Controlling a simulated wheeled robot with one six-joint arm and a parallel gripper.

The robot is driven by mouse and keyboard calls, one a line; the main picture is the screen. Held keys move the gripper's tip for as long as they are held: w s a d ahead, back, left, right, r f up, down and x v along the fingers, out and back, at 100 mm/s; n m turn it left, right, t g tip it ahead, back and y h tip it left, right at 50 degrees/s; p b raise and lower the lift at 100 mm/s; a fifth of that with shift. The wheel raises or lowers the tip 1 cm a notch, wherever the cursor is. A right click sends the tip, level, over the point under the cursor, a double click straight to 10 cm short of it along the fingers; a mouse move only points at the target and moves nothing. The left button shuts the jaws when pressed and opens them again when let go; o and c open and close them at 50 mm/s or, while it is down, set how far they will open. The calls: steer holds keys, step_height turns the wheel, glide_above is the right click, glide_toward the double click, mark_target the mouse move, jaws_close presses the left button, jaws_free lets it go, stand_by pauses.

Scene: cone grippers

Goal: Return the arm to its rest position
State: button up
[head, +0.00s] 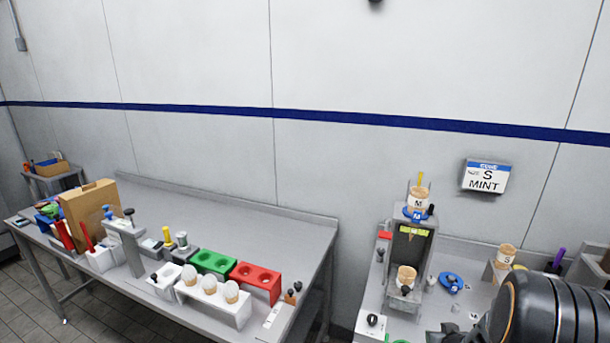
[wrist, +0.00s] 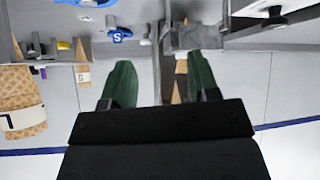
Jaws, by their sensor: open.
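My gripper (wrist: 161,82) shows in the wrist view with its two green fingers apart and no object held between them. My dark arm (head: 548,310) fills the lower right corner of the head view; I cannot make out the fingers there. In the wrist view, which looks upside down, a large wafer cone (wrist: 20,105) with a paper label stands out at the left edge. A second labelled cone (wrist: 82,75) is left of the fingers. A thin cone tip shows between the fingers, partly hidden.
A grey stand (head: 410,248) on the right bench holds cones marked M. A cone marked S (head: 505,256) and a blue ring tool (head: 450,282) are near my arm. The left table carries egg-like white items in a white rack (head: 213,306) and green and red blocks. A gap separates the benches.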

steer(key=s+a+r+g+y, duration=0.1)
steer(key=s+a+r+g, duration=0.1)
steer(key=s+a+r, duration=0.4)
steer(key=s+a+r+n+g+y, duration=0.1)
steer(key=s+a+r+g, duration=0.1)
steer(key=s+a+r, duration=0.4)
steer(key=a+r, duration=0.5)
steer(key=a, duration=0.3)
steer(key=shift+s+r+g, duration=0.25)
steer(key=shift+g, duration=0.15)
